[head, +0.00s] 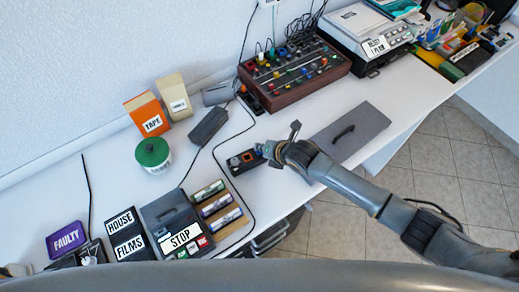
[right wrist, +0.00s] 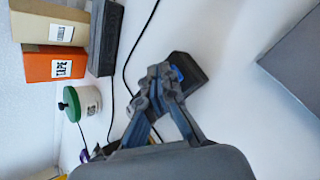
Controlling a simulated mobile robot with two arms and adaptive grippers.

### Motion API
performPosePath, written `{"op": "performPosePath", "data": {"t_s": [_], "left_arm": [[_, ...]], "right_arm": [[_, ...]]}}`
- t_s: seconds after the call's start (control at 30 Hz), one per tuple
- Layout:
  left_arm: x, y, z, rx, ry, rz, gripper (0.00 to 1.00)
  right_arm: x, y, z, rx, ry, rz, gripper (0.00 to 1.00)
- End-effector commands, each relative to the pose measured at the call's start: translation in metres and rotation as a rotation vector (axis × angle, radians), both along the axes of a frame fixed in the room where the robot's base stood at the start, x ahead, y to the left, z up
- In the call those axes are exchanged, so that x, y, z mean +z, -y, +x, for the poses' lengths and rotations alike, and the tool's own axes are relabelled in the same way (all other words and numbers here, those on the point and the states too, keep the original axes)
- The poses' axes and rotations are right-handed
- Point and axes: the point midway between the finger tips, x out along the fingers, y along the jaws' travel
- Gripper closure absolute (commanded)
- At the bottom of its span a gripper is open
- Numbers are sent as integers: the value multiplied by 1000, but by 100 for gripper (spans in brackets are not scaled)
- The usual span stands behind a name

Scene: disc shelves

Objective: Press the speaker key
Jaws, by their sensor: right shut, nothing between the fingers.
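A small dark box (head: 240,164) with coloured keys or lights on its top lies on the white table, left of my right gripper in the head view. In the right wrist view the same box (right wrist: 190,80) shows a blue patch (right wrist: 177,73) beside the fingertips. I cannot read any label that marks a speaker key. My right gripper (right wrist: 160,80) is shut and empty, its fingertips over the box's near side; whether they touch it is unclear. The fingers hide part of the box. In the head view my right gripper (head: 265,150) reaches in from the right. My left gripper is not in view.
A grey panel with a handle (head: 362,125) lies right of the box. A mixing desk (head: 290,88) stands behind. A STOP device (head: 165,212) and coloured cassettes (head: 207,190) lie to the left. A black cable (head: 219,160) runs past the box.

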Motion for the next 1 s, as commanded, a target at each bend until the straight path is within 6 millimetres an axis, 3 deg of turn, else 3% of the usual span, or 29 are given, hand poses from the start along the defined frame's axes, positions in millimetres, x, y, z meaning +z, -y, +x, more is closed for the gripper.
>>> {"op": "performPosePath", "data": {"t_s": [0.23, 0.63, 1.0], "left_arm": [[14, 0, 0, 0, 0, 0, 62], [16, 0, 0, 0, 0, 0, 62], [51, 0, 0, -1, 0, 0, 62]], "right_arm": [[13, 0, -1, 1, -1, -1, 100], [17, 0, 0, 1, 0, -1, 100], [54, 0, 0, 1, 0, -1, 100]]}}
